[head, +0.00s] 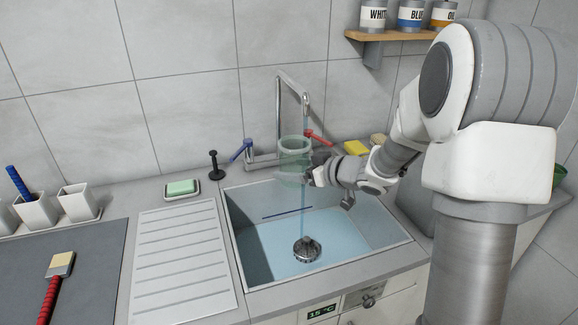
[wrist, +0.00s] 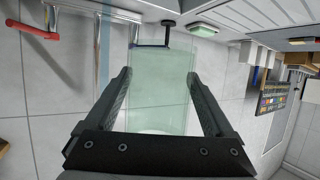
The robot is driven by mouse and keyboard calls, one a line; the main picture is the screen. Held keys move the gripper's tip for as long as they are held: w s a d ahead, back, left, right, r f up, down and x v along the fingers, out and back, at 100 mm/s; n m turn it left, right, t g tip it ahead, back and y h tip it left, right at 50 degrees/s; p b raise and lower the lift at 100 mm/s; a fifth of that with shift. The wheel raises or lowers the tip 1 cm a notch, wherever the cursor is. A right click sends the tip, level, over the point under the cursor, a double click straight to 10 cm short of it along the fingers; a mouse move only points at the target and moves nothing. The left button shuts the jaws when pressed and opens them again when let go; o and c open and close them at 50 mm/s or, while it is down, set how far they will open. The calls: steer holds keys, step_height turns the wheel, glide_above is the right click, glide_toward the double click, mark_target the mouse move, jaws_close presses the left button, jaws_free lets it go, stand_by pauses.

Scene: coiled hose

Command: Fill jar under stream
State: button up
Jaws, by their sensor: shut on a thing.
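The clear greenish glass jar (head: 292,158) is upright above the back of the sink, below the tap spout. My gripper (head: 308,176) is shut on it from the right. In the wrist view the jar (wrist: 162,85) stands between both fingers. The tap (head: 281,105) runs a thin bluish stream (head: 305,215) down to the drain strainer (head: 307,249). In the head view the stream overlaps the jar's right side. In the wrist view the stream (wrist: 103,50) shows left of the jar, apart from it. I see no clear water level in the jar.
The sink (head: 250,255) holds shallow bluish water. A blue lever (head: 240,150) and a red lever (head: 318,136) flank the tap. A black plunger-like handle (head: 213,165), green soap (head: 182,187) and yellow sponge (head: 356,148) stand nearby. A display (head: 322,312) reads 15 °C.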

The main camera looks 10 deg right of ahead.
steer(key=w+d+p, duration=0.1)
steer(key=w+d, duration=0.2)
steer(key=w, duration=0.4)
steer(key=shift+w+d, duration=0.15)
steer(key=shift+d, duration=0.25)
steer(key=shift+r, duration=0.1)
stand_by(1.7)
steer(key=s+a, duration=0.1)
steer(key=s, duration=0.1)
steer(key=s+a, duration=0.1)
steer(key=s, duration=0.2)
steer(key=s+a+b, duration=0.1)
steer(key=s+a, duration=0.1)
steer(key=shift+s, duration=0.25)
steer(key=shift+d, duration=0.1)
